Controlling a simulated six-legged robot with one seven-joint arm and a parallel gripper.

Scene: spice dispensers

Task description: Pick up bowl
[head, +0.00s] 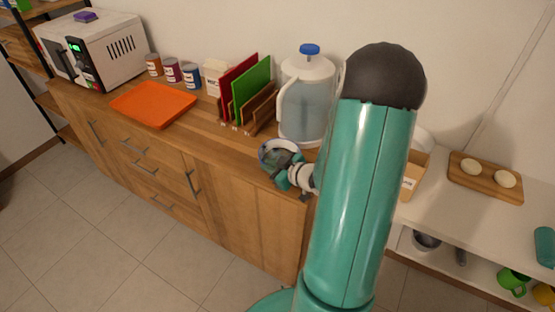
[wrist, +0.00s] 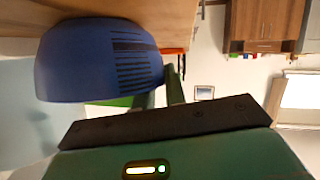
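The bowl (head: 268,148) is at the front edge of the wooden counter, in front of the water jug, with a pale rim showing in the head view. In the wrist view it is blue with dark printed lines (wrist: 85,62) and fills the upper left. My gripper (head: 287,170) is right at the bowl's near right side in the head view. In the wrist view my gripper's fingers (wrist: 162,90) reach up to the bowl's right edge and partly pass behind it. The fingertips are hidden, so I cannot tell whether they grip the rim.
A clear jug (head: 306,95) with a blue lid stands close behind the bowl. Cutting boards (head: 250,88), an orange tray (head: 153,104), several spice jars (head: 172,70) and a microwave (head: 92,50) stand further left. A board with two round items (head: 485,177) is on the right counter.

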